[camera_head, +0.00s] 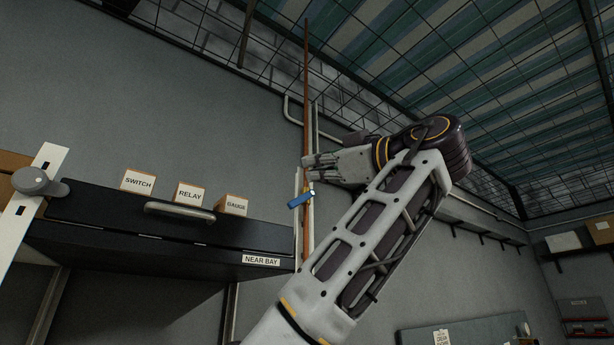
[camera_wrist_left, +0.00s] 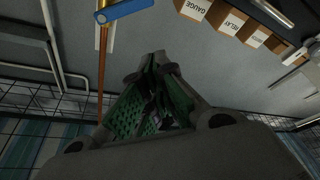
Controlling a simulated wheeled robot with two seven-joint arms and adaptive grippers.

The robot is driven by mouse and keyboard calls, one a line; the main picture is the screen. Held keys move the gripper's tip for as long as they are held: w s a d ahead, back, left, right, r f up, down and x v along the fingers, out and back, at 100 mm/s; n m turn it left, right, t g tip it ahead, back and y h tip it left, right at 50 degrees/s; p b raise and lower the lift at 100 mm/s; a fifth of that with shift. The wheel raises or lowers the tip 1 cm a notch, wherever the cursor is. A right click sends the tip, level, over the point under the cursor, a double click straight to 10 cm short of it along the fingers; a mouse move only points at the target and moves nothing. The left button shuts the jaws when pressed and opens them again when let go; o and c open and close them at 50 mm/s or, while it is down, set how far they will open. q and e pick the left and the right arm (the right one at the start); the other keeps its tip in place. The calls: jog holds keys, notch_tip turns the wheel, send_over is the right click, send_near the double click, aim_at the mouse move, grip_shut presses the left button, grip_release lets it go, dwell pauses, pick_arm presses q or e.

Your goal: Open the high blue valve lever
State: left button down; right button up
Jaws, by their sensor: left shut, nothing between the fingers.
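The blue valve lever (camera_head: 301,199) sits on a thin copper pipe (camera_head: 306,100) that runs up the grey wall. It slopes slightly, its right end higher in the head view. In the left wrist view the lever (camera_wrist_left: 125,10) is at the top edge, partly cut off. My left gripper (camera_head: 308,168) is shut and empty, just above the lever in the head view. In the left wrist view its green-padded fingers (camera_wrist_left: 156,75) point at bare wall, with a gap between them and the lever. My right gripper is not in view.
A black cabinet (camera_head: 160,220) marked NEAR BAY juts out left of the pipe. On it stand boxes labelled SWITCH (camera_head: 138,181), RELAY (camera_head: 188,192) and GAUGE (camera_head: 233,204). A grey conduit (camera_head: 289,110) runs beside the pipe. Wire mesh lies overhead.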

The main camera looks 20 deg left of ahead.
aim_at(301, 199)
pick_arm(q)
jog(key=p+x, duration=0.3)
jog(key=x, duration=0.7)
jog(key=f, duration=0.1)
jog(key=w+d+f, duration=0.1)
jog(key=f, duration=0.1)
jog(key=shift+w+d+f+p, duration=0.1)
jog(key=shift+w+d+p, duration=0.2)
jog(key=shift+w+d, duration=0.05)
